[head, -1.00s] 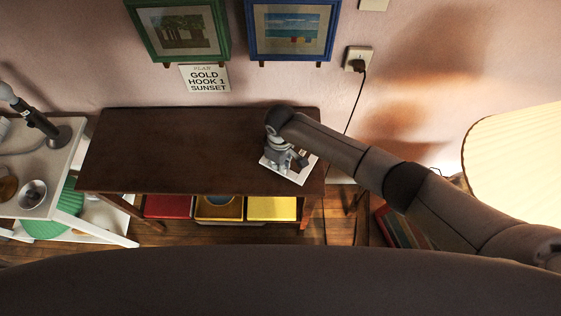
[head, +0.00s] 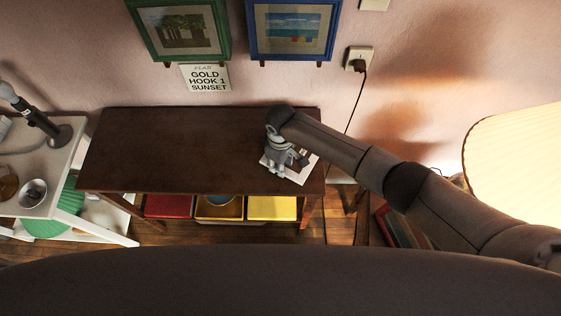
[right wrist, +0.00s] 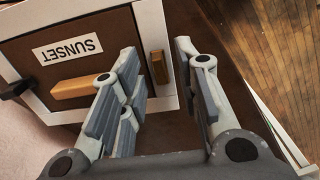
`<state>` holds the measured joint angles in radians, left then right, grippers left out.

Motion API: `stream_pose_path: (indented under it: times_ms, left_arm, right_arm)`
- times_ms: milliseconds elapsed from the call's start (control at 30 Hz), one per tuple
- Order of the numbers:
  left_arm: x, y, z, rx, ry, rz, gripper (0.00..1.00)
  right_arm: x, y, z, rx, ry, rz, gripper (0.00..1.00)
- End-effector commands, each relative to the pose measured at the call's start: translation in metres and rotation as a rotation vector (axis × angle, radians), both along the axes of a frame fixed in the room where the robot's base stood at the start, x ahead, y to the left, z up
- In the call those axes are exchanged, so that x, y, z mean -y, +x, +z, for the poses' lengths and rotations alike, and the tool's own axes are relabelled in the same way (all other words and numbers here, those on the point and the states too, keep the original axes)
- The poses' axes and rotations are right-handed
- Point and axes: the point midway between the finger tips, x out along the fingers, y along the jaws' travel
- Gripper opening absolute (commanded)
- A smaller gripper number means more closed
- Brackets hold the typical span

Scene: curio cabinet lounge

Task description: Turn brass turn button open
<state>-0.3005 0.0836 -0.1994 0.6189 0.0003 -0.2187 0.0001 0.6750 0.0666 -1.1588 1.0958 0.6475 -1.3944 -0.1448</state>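The brass turn button (right wrist: 159,67) is a small upright block on the white frame (right wrist: 155,25) of a small cabinet, beside its brown door. The door carries a SUNSET label (right wrist: 68,49), upside down in the right wrist view, and a longer brass-coloured bar (right wrist: 83,88). My right gripper (right wrist: 158,52) is open, with one grey finger on each side of the turn button; I cannot tell whether either touches it. In the head view, my right gripper (head: 278,158) covers much of the white cabinet (head: 299,174). My left gripper is not in view.
The cabinet stands at the right end of a dark wooden table (head: 170,150); the table's left part is clear. A white side table (head: 60,165) stands left, a lampshade (head: 520,165) right.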

Motion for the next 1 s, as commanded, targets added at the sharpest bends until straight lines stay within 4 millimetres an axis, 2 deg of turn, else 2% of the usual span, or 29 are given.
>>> stream_pose_path:
  times_ms: [167,400,600,800,1000]
  left_arm:
    - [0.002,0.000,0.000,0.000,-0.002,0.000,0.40]
    - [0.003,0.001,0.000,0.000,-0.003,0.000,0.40]
    - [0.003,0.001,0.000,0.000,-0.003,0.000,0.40]
    - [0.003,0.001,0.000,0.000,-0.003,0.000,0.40]
    - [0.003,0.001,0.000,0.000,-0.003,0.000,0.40]
  right_arm:
    - [-0.001,0.001,0.021,0.003,0.004,0.001,0.30]
    - [-0.001,0.001,0.072,0.006,0.004,0.002,0.30]
    - [-0.001,0.001,0.105,0.002,0.002,0.001,0.30]
    - [0.000,0.001,0.118,0.002,0.001,0.000,0.30]
    - [0.000,0.000,0.118,0.000,0.001,0.000,0.30]
